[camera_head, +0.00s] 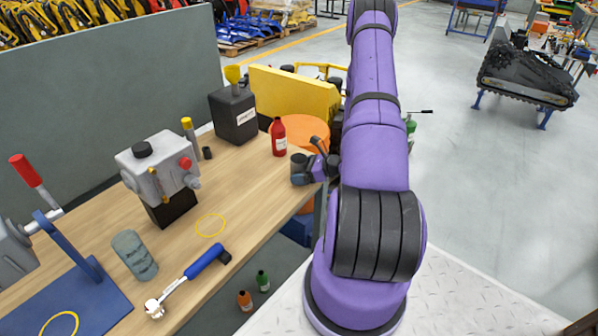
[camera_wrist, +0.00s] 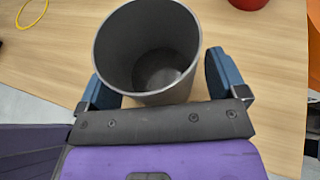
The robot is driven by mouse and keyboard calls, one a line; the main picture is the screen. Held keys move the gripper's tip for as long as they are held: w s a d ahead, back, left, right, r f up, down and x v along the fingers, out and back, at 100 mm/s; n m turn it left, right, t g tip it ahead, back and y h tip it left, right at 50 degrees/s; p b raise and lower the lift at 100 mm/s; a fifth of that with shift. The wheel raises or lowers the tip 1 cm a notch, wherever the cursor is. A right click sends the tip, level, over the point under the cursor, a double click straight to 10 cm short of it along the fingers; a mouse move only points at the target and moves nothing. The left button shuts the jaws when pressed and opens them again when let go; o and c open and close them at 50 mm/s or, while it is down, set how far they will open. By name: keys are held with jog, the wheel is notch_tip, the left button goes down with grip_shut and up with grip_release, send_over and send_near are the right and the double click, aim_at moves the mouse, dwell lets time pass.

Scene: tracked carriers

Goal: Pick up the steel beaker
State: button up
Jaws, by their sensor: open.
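The steel beaker (camera_wrist: 146,85) is a plain grey, open-topped cup, seen from above in the wrist view, and looks empty. In the head view the beaker (camera_head: 298,166) stands near the right edge of the wooden bench. My gripper (camera_wrist: 161,80) is open, with one blue-padded finger on each side of the beaker. Small gaps seem to show beside the fingers, and I cannot tell whether either touches it. In the head view my gripper (camera_head: 313,172) is at the beaker, partly hidden by my arm.
A red bottle (camera_head: 279,137) stands just behind the beaker on the bench (camera_head: 240,190). A black can with a yellow funnel (camera_head: 235,112), a grey pump unit (camera_head: 160,170), a yellow ring (camera_head: 211,225) and a blue-handled tool (camera_head: 205,262) are further left. Bench wood between them is clear.

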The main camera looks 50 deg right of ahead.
jog(key=shift+c, duration=0.5)
jog(key=c, duration=1)
jog(key=shift+r, duration=0.15)
jog(key=shift+r, duration=1.25)
jog(key=shift+s+a+r, duration=0.1)
jog(key=shift+s+r, duration=0.25)
jog(key=shift+s, duration=2.2)
jog(key=shift+s+r, duration=0.4)
jog(key=shift+s, duration=2.2)
jog(key=shift+s+a+r, duration=0.1)
jog(key=shift+s+r, duration=0.25)
jog(key=shift+s, duration=2.2)
